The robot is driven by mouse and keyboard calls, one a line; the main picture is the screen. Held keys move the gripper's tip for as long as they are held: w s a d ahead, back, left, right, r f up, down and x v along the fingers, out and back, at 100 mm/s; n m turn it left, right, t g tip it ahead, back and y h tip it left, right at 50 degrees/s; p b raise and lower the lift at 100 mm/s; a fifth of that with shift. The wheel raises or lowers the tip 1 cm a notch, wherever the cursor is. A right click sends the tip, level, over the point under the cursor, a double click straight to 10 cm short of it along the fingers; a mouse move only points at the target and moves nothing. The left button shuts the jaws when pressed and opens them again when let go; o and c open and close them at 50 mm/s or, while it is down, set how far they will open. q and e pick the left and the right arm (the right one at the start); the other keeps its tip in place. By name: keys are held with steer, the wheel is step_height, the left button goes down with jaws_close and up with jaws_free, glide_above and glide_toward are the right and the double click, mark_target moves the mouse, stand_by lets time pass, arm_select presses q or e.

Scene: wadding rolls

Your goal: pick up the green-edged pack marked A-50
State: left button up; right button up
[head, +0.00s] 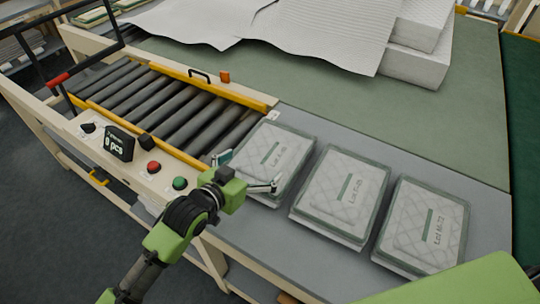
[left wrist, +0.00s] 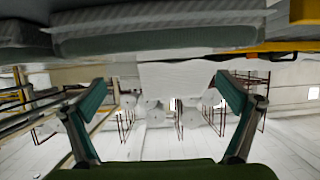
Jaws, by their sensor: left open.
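Three clear-wrapped, quilted white packs with green edges lie in a row on the grey table: a left pack (head: 270,160), a middle pack (head: 342,196) and a right pack (head: 423,226). Each has a green stripe and a printed lot label; the prints are too small to read surely, so I cannot tell which is A-50. My left gripper (head: 248,171) is open at the near left edge of the left pack, its fingers spread along that edge. In the left wrist view, a pack's edge (left wrist: 160,40) crosses the top, beyond the empty, open fingers (left wrist: 160,90). My right gripper is out of view.
A roller conveyor (head: 165,100) with yellow rails lies to the left. A control panel with a display (head: 119,143), a red button (head: 153,168) and a green button (head: 180,183) borders it. White wadding sheets (head: 310,35) cover the back of the table.

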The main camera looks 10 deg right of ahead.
mark_target(270, 153)
arm_select(q)
steer(key=shift+x, duration=1.1)
steer(key=shift+w+d+f, duration=0.1)
steer(key=shift+w+d, duration=0.1)
steer(key=shift+w+d+p, duration=0.15)
steer(key=shift+p, duration=0.25)
steer(key=shift+f+p+x, duration=0.25)
steer(key=shift+p+x, duration=0.3)
steer(key=shift+x, duration=1.7)
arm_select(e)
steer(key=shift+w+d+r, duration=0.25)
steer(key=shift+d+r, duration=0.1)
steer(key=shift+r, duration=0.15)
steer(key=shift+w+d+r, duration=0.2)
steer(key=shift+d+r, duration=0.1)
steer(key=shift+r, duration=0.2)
arm_select(q)
steer(key=c, duration=1)
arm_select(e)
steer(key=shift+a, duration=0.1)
